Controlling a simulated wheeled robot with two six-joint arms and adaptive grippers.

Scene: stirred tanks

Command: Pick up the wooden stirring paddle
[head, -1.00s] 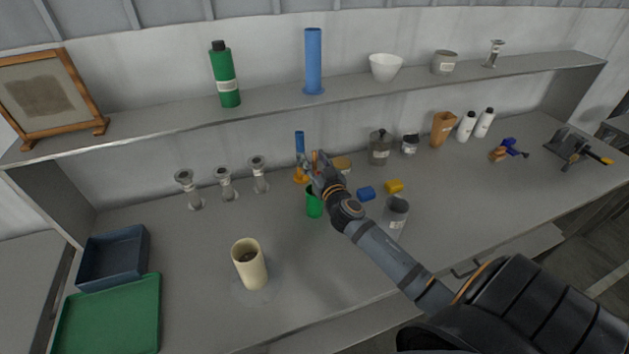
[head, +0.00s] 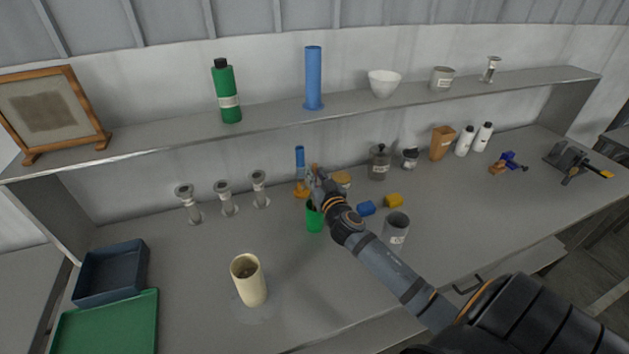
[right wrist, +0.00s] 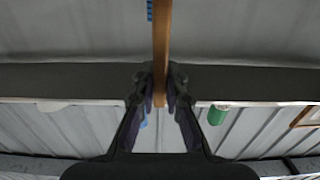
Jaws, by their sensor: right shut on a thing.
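The wooden stirring paddle (right wrist: 162,40) is a brown flat stick in the right wrist view. It runs from the top edge down between the two fingers. My right gripper (right wrist: 160,82) is shut on it; the gripper also shows in the head view (head: 317,180), just above and behind a green cup (head: 314,218). In the head view the fingers and arm hide most of the paddle. I cannot tell whether its lower end is inside the green cup. My left gripper is not in view.
A blue cylinder in an orange stand (head: 300,170) is close behind the gripper. A cream cup (head: 248,280) stands in front. The shelf (head: 270,107) spans the back.

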